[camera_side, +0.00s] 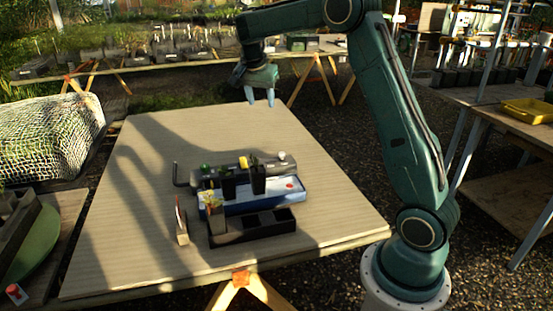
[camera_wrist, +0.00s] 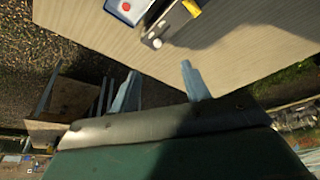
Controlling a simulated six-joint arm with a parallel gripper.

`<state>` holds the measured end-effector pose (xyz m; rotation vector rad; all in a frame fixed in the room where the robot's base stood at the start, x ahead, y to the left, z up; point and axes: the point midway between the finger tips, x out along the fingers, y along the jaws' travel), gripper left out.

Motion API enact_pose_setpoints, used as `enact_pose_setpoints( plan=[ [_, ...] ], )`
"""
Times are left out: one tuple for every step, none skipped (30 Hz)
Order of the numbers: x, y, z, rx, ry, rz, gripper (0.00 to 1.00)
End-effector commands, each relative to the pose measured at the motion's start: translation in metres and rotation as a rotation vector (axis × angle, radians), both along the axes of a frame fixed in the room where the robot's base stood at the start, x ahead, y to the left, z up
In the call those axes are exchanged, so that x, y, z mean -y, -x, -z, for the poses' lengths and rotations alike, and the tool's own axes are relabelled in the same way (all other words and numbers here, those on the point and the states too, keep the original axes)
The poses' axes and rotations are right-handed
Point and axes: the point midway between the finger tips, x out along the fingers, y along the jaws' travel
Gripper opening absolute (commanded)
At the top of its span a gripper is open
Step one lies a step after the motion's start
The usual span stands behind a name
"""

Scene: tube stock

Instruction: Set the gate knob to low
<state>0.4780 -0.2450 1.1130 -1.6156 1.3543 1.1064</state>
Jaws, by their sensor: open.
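A grey tube-like unit (camera_side: 212,173) lies across the table, with a bent rod at its left end. Along it are a green part (camera_side: 206,170), a yellow part (camera_side: 243,163) and a pale round knob (camera_side: 282,156) at the right end. I cannot tell which part is the gate knob, or its setting. In the wrist view the pale knob (camera_wrist: 157,43) and yellow part (camera_wrist: 192,7) show near the top edge. My gripper (camera_side: 261,97) is open and empty, above the far part of the table and apart from the unit; its fingers also show in the wrist view (camera_wrist: 159,72).
A black compartment tray (camera_side: 254,237) is nearer the front edge. A small upright holder (camera_side: 181,228) stands left of it. The table's right and far parts are clear.

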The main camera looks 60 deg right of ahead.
Motion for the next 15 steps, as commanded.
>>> enact_pose_setpoints(
  plan=[
    [0.010, -0.006, 0.011, -0.004, 0.000, 0.042, 0.47],
    [0.015, -0.009, 0.017, -0.006, 0.001, 0.068, 0.47],
    [0.022, -0.012, 0.025, -0.007, 0.002, 0.102, 0.47],
    [0.028, -0.014, 0.030, -0.008, 0.004, 0.128, 0.47],
    [0.033, -0.017, 0.036, -0.009, 0.006, 0.153, 0.47],
    [0.040, -0.019, 0.044, -0.009, 0.007, 0.188, 0.47],
    [0.045, -0.021, 0.051, -0.012, 0.008, 0.213, 0.47],
    [0.050, -0.023, 0.057, -0.011, 0.010, 0.239, 0.47],
    [0.057, -0.025, 0.066, -0.013, 0.012, 0.274, 0.47],
    [0.062, -0.026, 0.072, -0.013, 0.014, 0.298, 0.47],
    [0.067, -0.027, 0.078, -0.013, 0.016, 0.322, 0.47],
    [0.073, -0.028, 0.086, -0.014, 0.018, 0.354, 0.47],
    [0.077, -0.029, 0.093, -0.015, 0.019, 0.375, 0.47],
    [0.081, -0.030, 0.097, -0.015, 0.021, 0.396, 0.47],
    [0.085, -0.030, 0.104, -0.015, 0.024, 0.421, 0.47]
  ],
)
